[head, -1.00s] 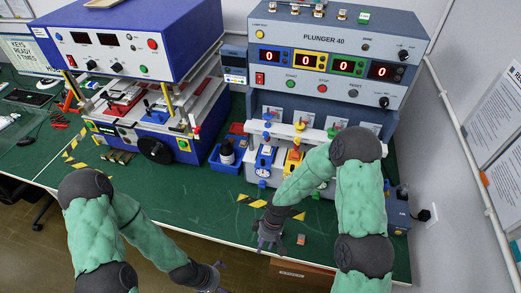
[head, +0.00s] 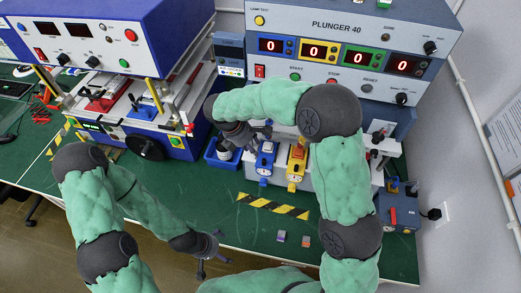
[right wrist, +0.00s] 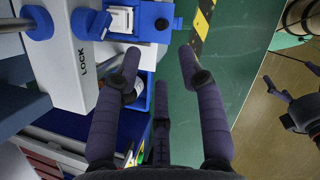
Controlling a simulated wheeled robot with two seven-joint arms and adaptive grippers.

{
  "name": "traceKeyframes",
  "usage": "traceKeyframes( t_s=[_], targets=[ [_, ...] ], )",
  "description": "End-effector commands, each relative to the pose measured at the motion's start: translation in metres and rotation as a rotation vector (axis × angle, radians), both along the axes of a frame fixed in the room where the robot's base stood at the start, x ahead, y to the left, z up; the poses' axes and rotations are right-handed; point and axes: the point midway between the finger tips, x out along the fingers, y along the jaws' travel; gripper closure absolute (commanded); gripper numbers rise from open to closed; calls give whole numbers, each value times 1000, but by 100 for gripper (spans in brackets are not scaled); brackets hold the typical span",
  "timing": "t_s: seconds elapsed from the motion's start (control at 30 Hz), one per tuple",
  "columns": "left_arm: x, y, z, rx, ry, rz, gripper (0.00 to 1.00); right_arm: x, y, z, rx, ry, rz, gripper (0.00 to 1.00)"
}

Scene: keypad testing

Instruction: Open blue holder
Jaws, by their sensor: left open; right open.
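The blue holder (head: 265,162) stands on the front of the Plunger 40 machine, left of a yellow holder (head: 297,165). My right gripper (head: 245,141) is open at the left of the blue holder. In the right wrist view the spread fingers of the right gripper (right wrist: 160,72) are empty and apart from the holder. My left gripper (head: 208,252) is open and empty past the table's front edge.
A blue bin (head: 217,158) with a bottle sits left of the holder, beneath my right gripper. Two small blocks, one greyish (head: 281,236) and one orange (head: 306,241), lie near the table's front edge. A striped strip (head: 273,205) crosses clear green table.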

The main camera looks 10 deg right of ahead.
Motion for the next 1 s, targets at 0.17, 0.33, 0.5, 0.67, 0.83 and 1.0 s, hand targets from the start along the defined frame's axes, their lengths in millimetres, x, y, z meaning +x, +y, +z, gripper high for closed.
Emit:
traceKeyframes(
  t_s=[0.17,0.33,0.5,0.67,0.83,1.0],
  targets=[
    [0,0,-2,0,0,0,0,1,-7,-17,-3,4,-1,60],
    [0,0,-5,0,0,0,0,3,-18,-45,-1,5,-2,60],
    [0,0,-8,0,0,0,0,6,-29,-72,-1,5,-3,60],
    [0,0,-10,0,-1,0,0,8,-36,-90,0,3,-2,60],
    [0,0,-11,0,-1,0,0,9,-39,-99,2,2,-2,60],
    [0,0,-10,0,-1,0,0,9,-40,-100,2,2,-2,60]
  ],
)
